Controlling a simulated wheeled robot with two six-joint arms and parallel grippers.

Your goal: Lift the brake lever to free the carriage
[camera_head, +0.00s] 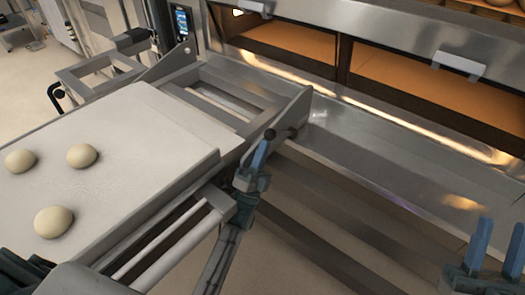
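The carriage (120,125), a flat pale loading board on a metal frame, stands in front of the oven at the left. A short dark bar with round black ends, which looks like the brake lever (292,132), is at the carriage's near right corner. My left gripper (267,143) has its blue fingers up against this bar's left end. The fingers overlap from this angle, so whether they are closed on it is unclear. My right gripper (499,240) is at the bottom right, its two blue fingers apart and empty, away from the carriage.
Several pale dough balls, one of them in front (54,222), lie on or over the board. The deck oven (400,75) with lit chambers and a metal front ledge (400,150) fills the back right. A black curved handle (55,97) shows at the carriage's far left. A control panel (182,22) stands behind.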

